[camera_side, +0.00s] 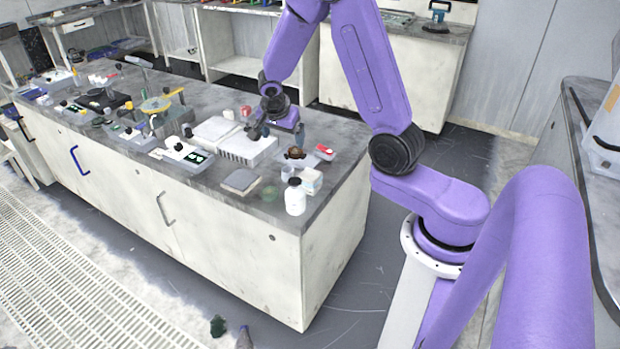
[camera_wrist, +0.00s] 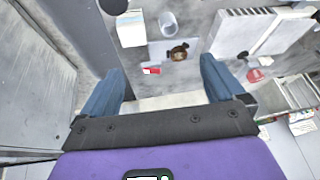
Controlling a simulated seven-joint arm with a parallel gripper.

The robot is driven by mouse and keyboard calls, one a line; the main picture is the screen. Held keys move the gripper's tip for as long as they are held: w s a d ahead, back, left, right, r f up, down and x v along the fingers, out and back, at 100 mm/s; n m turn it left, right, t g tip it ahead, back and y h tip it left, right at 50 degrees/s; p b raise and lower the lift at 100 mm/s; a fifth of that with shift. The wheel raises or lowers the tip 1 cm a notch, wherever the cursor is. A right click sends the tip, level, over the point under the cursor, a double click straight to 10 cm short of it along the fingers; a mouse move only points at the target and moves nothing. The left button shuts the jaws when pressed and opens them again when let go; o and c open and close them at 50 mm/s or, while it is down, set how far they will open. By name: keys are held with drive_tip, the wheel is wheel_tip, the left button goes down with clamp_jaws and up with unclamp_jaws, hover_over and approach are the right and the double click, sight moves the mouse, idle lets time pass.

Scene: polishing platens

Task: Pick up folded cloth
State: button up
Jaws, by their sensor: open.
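A flat grey-brown square pad (camera_side: 241,181), which looks like the folded cloth, lies near the front edge of the grey bench top in the side view. I cannot make it out in the wrist view. My gripper (camera_side: 278,133) is above the bench, behind and to the right of the pad in the side view, near the white slotted block. In the wrist view my gripper (camera_wrist: 162,68) has its two blue fingers wide apart, with nothing held between them.
A white bottle (camera_side: 295,200), a white box (camera_side: 311,181) and a clear beaker (camera_side: 288,173) stand right of the pad. A small tray with a brown item (camera_wrist: 178,52) lies nearby. A white slotted block (camera_side: 246,147) stands behind the pad. Instruments crowd the bench's left.

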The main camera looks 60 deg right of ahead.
drive_tip(key=s+d+f+m+g, duration=0.2)
drive_tip(key=s, duration=0.1)
hover_over(310, 174)
drive_tip(key=a, duration=0.3)
drive_tip(key=f, duration=1)
drive_tip(key=shift+w+d+f, duration=0.25)
drive_tip(key=shift+f, duration=0.1)
drive_tip(key=shift+s+x, duration=0.2)
drive_tip(key=shift+x, duration=2.35)
drive_tip(key=c, duration=1.1)
drive_tip(key=shift+r, duration=0.2)
drive_tip(key=shift+c, duration=0.3)
